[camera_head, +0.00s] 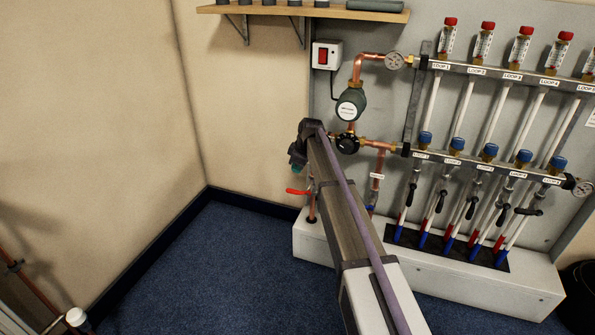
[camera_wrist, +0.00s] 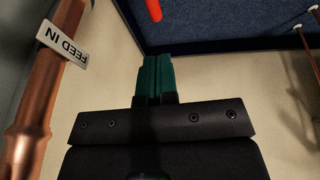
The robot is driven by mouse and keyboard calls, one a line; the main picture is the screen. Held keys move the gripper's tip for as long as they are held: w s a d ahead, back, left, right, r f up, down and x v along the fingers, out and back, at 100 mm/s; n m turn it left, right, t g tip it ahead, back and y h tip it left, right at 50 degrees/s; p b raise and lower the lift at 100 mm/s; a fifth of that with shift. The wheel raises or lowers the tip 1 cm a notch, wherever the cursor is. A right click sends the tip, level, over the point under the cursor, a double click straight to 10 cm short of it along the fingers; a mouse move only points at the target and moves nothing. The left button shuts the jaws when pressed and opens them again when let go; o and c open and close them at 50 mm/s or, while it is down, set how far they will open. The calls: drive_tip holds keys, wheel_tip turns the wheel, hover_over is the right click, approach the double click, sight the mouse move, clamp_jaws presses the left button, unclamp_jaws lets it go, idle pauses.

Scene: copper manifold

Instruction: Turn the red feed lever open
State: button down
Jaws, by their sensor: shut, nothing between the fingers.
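The red feed lever (camera_head: 298,192) sticks out to the left from a copper pipe at the lower left of the manifold, above the white plinth. Its red end (camera_wrist: 154,10) also shows at the top edge of the wrist view, just beyond the fingertips. My gripper (camera_head: 297,158) is above the lever in the head view, partly hidden by my arm. In the wrist view its two green fingers (camera_wrist: 157,60) are pressed together with nothing between them, apart from the lever. The lever's pivot is hidden in the wrist view.
A copper pipe with a "FEED IN" tag (camera_wrist: 62,44) runs close along the left of the wrist view. The pump (camera_head: 350,104) and a black valve knob (camera_head: 347,143) sit near my arm. The white plinth (camera_head: 430,275) lies below. Blue carpet (camera_head: 215,270) is clear at left.

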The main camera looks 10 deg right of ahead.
sight(293, 190)
drive_tip(key=b+x, duration=0.2)
drive_tip(key=x, duration=0.1)
drive_tip(key=b+x, duration=0.3)
drive_tip(key=x, duration=0.1)
drive_tip(key=d+b+x, duration=0.1)
drive_tip(key=b+x, duration=0.2)
drive_tip(key=shift+d+f, duration=0.1)
drive_tip(key=shift+f, duration=0.2)
drive_tip(key=shift+r, duration=0.1)
